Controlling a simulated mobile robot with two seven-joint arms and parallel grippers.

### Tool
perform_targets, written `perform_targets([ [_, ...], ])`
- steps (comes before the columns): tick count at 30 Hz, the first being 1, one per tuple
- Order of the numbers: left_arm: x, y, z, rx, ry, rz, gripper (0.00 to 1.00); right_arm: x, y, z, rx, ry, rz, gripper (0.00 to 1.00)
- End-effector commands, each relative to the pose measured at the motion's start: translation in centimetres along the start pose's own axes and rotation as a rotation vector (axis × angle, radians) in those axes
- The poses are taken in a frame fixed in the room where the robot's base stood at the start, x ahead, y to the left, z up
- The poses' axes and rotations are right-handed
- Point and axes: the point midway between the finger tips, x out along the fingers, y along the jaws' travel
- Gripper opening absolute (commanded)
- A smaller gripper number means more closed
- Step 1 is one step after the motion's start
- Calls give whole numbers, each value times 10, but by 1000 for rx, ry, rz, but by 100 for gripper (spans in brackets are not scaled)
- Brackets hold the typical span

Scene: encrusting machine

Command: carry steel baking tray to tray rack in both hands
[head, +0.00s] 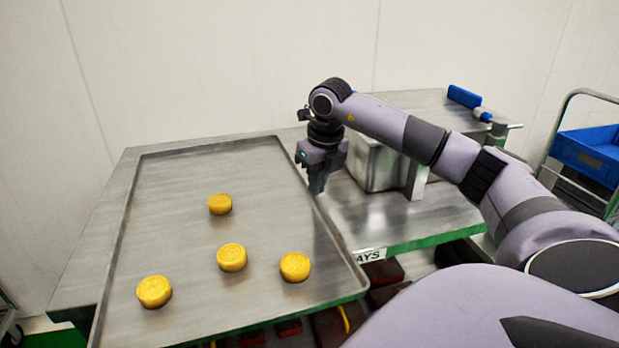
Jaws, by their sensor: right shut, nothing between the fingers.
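The steel baking tray (180,212) lies on the steel table, its front edge close to the table's green front edge. Several round yellow cakes (232,257) sit spread over it. My right gripper (317,188) points down at the tray's right rim, with its fingers shut and nothing seen between them. I cannot tell whether the fingertips touch the rim. My left gripper is not in view. I see no rack that I can surely call the tray rack.
A steel box-shaped part (378,165) stands on the table behind my right arm. A blue-headed tool (464,97) lies at the table's far right. A cart with a blue crate (590,150) stands at the right. Dark red items (383,272) are under the table. A white wall closes the back.

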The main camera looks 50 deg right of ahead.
Motion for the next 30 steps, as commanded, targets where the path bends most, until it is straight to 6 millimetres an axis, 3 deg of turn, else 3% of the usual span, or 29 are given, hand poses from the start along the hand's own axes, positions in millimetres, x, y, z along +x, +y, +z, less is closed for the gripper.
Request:
perform_targets([
  [5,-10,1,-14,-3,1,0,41,-8,0,-1,-2,19,-5,0],
  [15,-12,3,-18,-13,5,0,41,-11,-7,-2,0,16,-5,0],
  [30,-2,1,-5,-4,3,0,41,-22,-8,-72,0,12,-9,0],
])
